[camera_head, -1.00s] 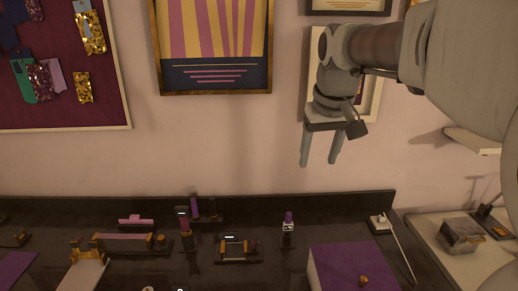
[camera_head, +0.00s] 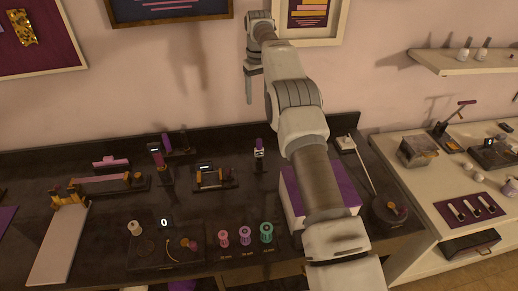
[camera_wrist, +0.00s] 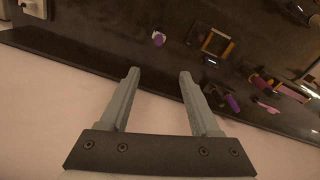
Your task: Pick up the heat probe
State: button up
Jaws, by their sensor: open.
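I cannot tell for sure which item is the heat probe. One candidate is the thin white rod (camera_head: 366,178), running from a small white block (camera_head: 345,143) to a round dark device (camera_head: 388,210) at the counter's right end. Another is the small upright purple-topped device (camera_head: 259,148) at mid-counter, which also shows in the wrist view (camera_wrist: 158,38). My gripper (camera_head: 249,102) is open and empty, above the counter's back edge near the wall. In the wrist view, its two fingers (camera_wrist: 158,82) are apart with nothing between them.
A framed device (camera_head: 213,178), several spools (camera_head: 245,236) and a pale board (camera_head: 60,245) occupy the dark counter (camera_head: 110,225). A white side counter (camera_head: 415,185) and wall shelf (camera_head: 480,58) are at right.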

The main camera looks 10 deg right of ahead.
notch_tip(320, 180, down, 4)
jog(key=b, duration=0.6)
send_near(259, 139)
jog(key=f, duration=0.5)
jog(key=shift+a+f, duration=0.1)
jog(key=shift+a, duration=0.1)
jog(key=shift+d+f+p, duration=0.2)
jog(key=shift+f+p, duration=0.25)
jog(key=shift+f, duration=2.65)
grip_shut()
